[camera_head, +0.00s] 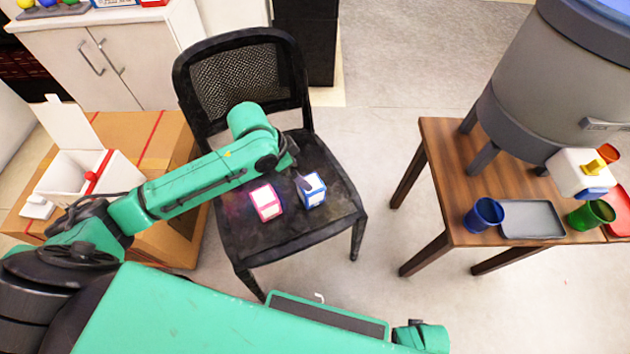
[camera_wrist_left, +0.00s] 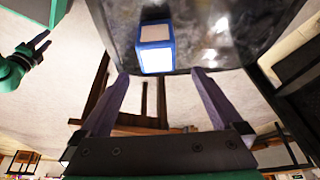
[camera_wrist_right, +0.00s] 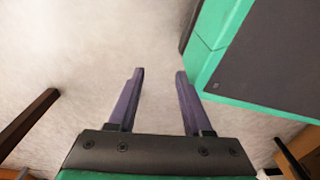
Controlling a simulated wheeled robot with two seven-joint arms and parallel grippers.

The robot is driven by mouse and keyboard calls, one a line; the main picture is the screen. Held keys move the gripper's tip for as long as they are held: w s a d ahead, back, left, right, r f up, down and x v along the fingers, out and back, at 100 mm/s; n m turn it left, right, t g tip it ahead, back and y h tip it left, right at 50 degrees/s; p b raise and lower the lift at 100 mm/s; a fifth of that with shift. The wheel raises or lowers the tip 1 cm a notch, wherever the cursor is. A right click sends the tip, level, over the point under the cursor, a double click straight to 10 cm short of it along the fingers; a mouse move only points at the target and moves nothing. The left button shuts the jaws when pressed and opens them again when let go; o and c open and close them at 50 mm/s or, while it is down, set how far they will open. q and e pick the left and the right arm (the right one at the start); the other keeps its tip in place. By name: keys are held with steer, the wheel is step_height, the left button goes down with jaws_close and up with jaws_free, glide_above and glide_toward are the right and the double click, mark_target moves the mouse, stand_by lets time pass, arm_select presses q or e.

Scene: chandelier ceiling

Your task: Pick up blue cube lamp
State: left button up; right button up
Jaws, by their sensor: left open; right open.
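The blue cube lamp (camera_head: 312,190) has white faces and blue edges and sits on the seat of the black chair (camera_head: 265,232). A similar pink cube lamp (camera_head: 265,202) sits to its left. My left gripper (camera_head: 302,182) is at the blue lamp's upper left side, partly hidden by its own arm. In the left wrist view, the blue lamp (camera_wrist_left: 155,48) lies ahead of the fingertips of my open, empty left gripper (camera_wrist_left: 158,75), roughly centred between them. My right gripper (camera_wrist_right: 160,72) is open and empty above bare floor.
A wooden table (camera_head: 450,170) at the right holds a blue cup (camera_head: 483,214), a grey tray (camera_head: 532,220), a green cup (camera_head: 590,214) and a large grey dispenser (camera_head: 545,80). A cardboard box (camera_head: 170,145) stands left of the chair. Floor between chair and table is clear.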

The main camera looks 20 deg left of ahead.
mark_target(315, 188)
arm_select(q)
steer(key=b+x, duration=0.1)
steer(key=x, duration=0.3)
steer(key=b+x, duration=0.2)
steer(key=x, duration=0.2)
steer(key=b+x, duration=0.1)
steer(key=x, duration=0.3)
steer(key=shift+s+d+f, duration=0.1)
steer(key=shift+s+f, duration=0.1)
steer(key=shift+s, duration=0.1)
steer(key=shift+w+d+f, duration=0.1)
steer(key=shift+f, duration=0.05)
arm_select(e)
steer(key=w+a+r, duration=0.2)
steer(key=w+r, duration=0.4)
steer(key=r, duration=0.1)
steer(key=shift+w+a+t, duration=0.15)
steer(key=shift+w+t, duration=0.05)
steer(key=shift+t, duration=0.1)
arm_select(q)
steer(key=c, duration=1.4)
steer(key=shift+c, duration=0.2)
steer(key=shift+r, duration=0.25)
arm_select(e)
steer(key=shift+r, duration=0.1)
